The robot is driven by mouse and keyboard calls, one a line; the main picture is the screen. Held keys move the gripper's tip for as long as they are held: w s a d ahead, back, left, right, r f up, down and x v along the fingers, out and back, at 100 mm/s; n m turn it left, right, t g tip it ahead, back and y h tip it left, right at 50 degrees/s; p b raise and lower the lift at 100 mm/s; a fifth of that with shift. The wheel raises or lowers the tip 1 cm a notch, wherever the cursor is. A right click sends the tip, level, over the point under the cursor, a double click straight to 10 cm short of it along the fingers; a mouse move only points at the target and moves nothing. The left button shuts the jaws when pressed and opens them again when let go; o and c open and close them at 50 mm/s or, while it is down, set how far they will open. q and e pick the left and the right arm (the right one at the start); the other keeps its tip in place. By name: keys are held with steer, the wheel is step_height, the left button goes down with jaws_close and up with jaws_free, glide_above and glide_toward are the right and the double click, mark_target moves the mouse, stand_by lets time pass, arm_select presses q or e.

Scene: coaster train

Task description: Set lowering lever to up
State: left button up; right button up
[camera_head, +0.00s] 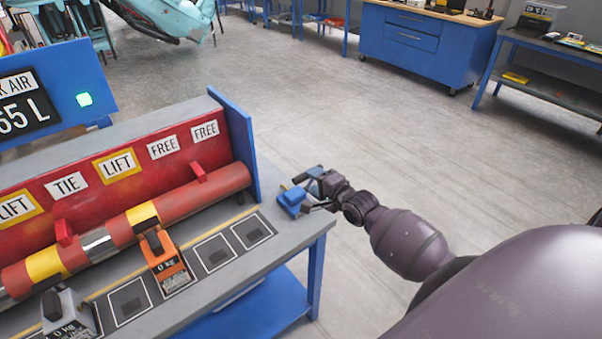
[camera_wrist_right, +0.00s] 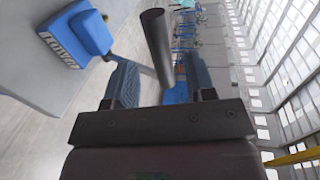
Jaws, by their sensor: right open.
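The lowering lever's blue housing (camera_head: 292,198) sits at the right end of the grey bench, and it also shows in the right wrist view (camera_wrist_right: 88,30) with a white label. A dark grey round bar (camera_wrist_right: 157,45), which looks like the lever's handle, stands between the fingers of my right gripper (camera_wrist_right: 160,78). The fingers are open, with a gap visible at the right finger; contact at the left finger is unclear. In the head view my right gripper (camera_head: 322,186) is just right of the housing, beyond the bench edge. My left gripper is not in view.
The bench carries a red roller (camera_head: 215,188) with yellow bands, an orange 0 kg unit (camera_head: 165,262) and a grey 0 kg unit (camera_head: 68,312). A blue end plate (camera_head: 240,140) rises left of the housing. The floor to the right is open.

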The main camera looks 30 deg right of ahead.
steer(key=x, duration=0.6)
steer(key=shift+w, duration=0.2)
steer(key=shift+f, duration=0.1)
jaws_close()
